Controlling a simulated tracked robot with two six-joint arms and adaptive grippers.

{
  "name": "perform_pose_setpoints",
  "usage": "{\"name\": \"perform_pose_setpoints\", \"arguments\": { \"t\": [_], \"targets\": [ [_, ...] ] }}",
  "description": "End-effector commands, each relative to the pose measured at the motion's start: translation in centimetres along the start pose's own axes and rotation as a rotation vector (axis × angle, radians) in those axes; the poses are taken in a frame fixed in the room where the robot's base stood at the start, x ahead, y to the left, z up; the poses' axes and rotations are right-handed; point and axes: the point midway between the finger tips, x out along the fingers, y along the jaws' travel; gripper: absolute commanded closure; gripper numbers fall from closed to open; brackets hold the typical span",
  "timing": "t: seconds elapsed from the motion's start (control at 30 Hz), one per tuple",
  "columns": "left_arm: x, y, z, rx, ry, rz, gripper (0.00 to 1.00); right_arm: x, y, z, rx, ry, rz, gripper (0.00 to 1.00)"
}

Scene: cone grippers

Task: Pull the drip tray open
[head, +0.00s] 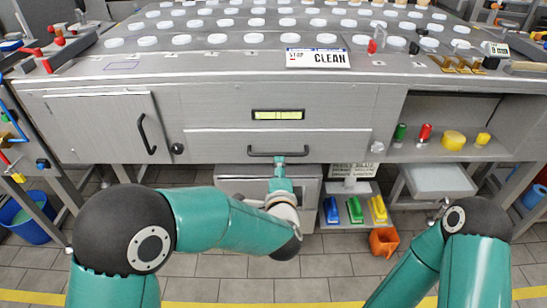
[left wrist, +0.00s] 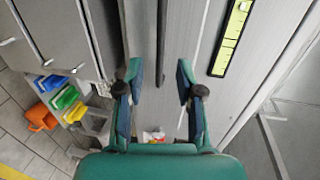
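The drip tray (head: 220,144) is a wide, flat grey drawer front below the yellow-green strip in the head view. It looks flush with the cabinet. Its dark bar handle (head: 262,154) runs level along the front. My left gripper (head: 279,161) is at the middle of this handle. In the left wrist view my left gripper (left wrist: 158,82) is open, its two fingers apart on either side of the dark handle bar (left wrist: 161,40). Contact with the bar cannot be told. My right arm is at the lower right; a small dark part beside its joint may be my right gripper (head: 437,214), mostly hidden.
A cabinet door (head: 105,125) with a curved handle is left of the tray. An open shelf (head: 440,150) with coloured items is at the right. Below stand blue, green and yellow scoops (head: 354,209) and an orange bin (head: 384,241). White discs cover the top.

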Motion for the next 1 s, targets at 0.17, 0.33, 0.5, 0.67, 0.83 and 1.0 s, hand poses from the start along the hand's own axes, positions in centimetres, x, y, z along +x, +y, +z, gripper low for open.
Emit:
{"name": "perform_pose_setpoints", "arguments": {
  "t": [0.17, 0.33, 0.5, 0.67, 0.83, 1.0],
  "targets": [
    [4.0, 0.2, 0.1, -0.002, -0.002, 0.0, 0.64, 0.8, 0.3, 0.0, 0.0, 0.0, 0.0, 0.6],
    [6.6, 0.2, 0.1, -0.002, -0.002, 0.0, 0.64, 1.1, 0.4, 0.0, 0.0, 0.0, 0.0, 0.6],
    [7.9, 0.1, 0.1, -0.001, -0.001, 0.0, 0.64, 1.2, 0.5, 0.0, 0.0, 0.0, 0.0, 0.6],
    [8.2, 0.1, 0.1, 0.0, -0.001, 0.001, 0.64, 1.2, 0.5, 0.0, 0.0, 0.0, 0.0, 0.6],
    [8.2, 0.1, 0.1, 0.0, -0.001, 0.001, 0.64, 1.2, 0.4, 0.0, 0.0, 0.0, 0.0, 0.6],
    [8.2, 0.1, 0.1, -0.001, -0.001, 0.001, 0.9, 1.2, 0.5, 0.0, 0.0, 0.0, 0.0, 0.6]
  ]
}}
